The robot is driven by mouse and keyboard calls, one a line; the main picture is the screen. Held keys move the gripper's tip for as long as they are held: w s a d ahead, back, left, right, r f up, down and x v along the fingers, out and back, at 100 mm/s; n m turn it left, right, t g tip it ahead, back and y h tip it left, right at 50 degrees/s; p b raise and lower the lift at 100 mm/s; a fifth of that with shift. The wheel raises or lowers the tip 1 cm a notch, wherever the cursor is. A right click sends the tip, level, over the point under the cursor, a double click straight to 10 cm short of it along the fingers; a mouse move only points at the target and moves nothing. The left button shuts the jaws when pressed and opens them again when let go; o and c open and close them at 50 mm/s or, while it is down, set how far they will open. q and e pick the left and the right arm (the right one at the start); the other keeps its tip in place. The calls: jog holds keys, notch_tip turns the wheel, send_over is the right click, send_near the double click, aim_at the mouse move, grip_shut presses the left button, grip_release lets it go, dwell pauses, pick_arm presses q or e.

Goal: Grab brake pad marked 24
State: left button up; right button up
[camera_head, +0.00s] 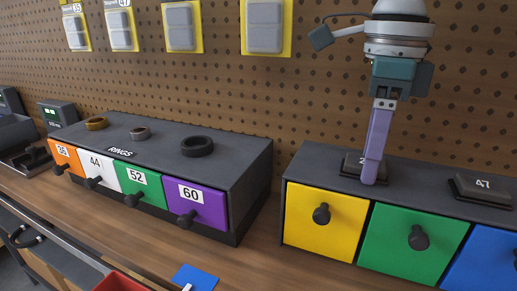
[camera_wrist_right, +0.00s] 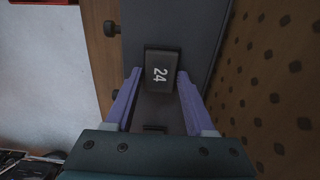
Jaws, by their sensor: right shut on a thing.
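The brake pad marked 24 (camera_wrist_right: 160,72) is a small dark block with white digits, between my right gripper's purple fingers in the wrist view. In the head view the pad (camera_head: 350,164) sits on top of the dark drawer cabinet (camera_head: 300,165) above the yellow drawer, partly hidden by a finger. My right gripper (camera_head: 370,172) points down from above and is shut on the pad. I cannot tell whether the pad is clear of the cabinet top. My left gripper is not in view.
A second pad marked 47 (camera_head: 481,188) lies to the right on the same cabinet. A rings cabinet (camera_head: 250,165) with numbered drawers stands to the left, with rings on top. A pegboard wall (camera_head: 220,90) rises close behind.

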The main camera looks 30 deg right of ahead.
grip_shut()
jog(key=shift+r, duration=0.1)
